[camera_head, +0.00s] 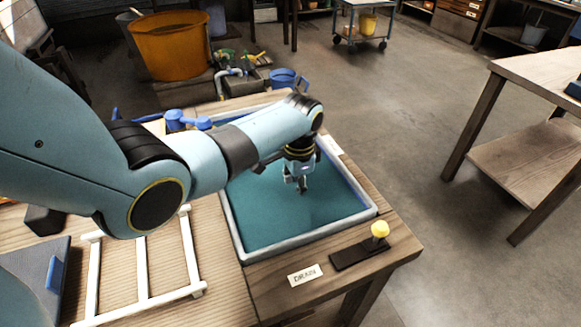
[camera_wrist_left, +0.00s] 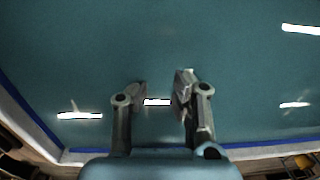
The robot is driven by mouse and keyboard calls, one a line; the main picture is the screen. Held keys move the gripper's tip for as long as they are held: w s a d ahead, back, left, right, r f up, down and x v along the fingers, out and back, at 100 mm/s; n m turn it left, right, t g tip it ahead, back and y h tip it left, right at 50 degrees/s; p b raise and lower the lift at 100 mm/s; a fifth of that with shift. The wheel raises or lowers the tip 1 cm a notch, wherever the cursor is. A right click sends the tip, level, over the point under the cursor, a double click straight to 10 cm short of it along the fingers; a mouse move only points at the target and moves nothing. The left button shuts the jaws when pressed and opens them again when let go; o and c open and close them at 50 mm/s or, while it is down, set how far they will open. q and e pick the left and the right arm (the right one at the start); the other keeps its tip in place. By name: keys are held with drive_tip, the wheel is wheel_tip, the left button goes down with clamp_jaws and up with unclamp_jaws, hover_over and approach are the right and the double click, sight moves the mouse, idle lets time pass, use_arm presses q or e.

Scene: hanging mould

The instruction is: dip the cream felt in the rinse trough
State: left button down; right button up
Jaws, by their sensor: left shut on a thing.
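The rinse trough (camera_head: 311,238) is a pale-rimmed rectangular basin of teal water on the wooden bench. It also fills the left wrist view (camera_wrist_left: 80,50). My left gripper (camera_head: 301,186) points down over the middle of the trough, its tips at or near the water surface. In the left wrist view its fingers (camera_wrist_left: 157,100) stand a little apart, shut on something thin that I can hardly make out. The cream felt does not show clearly; the fingers or the water hide it. My right gripper is not in view.
A yellow-knobbed lever (camera_head: 380,230) and a DRAIN label (camera_head: 305,275) sit at the trough's front edge. A white frame (camera_head: 143,270) lies left of it. Blue jugs (camera_head: 283,79) and an orange tub (camera_head: 170,48) stand behind. A wooden table (camera_head: 540,75) is at right, with clear floor between.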

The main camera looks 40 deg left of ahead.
use_arm(q)
drive_tip(key=shift+w+a+b, duration=0.3)
drive_tip(key=shift+a, duration=0.2)
drive_tip(key=shift+w+a+b, duration=0.25)
drive_tip(key=shift+a, duration=0.25)
drive_tip(key=shift+w+a, duration=0.2)
drive_tip(key=shift+a, duration=0.15)
drive_tip(key=shift+d, duration=0.1)
drive_tip(key=shift+s+d+r+p, duration=0.1)
drive_tip(key=shift+s+d+p, duration=0.35)
drive_tip(key=shift+d+p, duration=0.25)
drive_tip(key=shift+s+d+p, duration=0.25)
drive_tip(key=shift+d+p, duration=0.05)
drive_tip(key=shift+d, duration=0.2)
drive_tip(key=shift+a, duration=0.1)
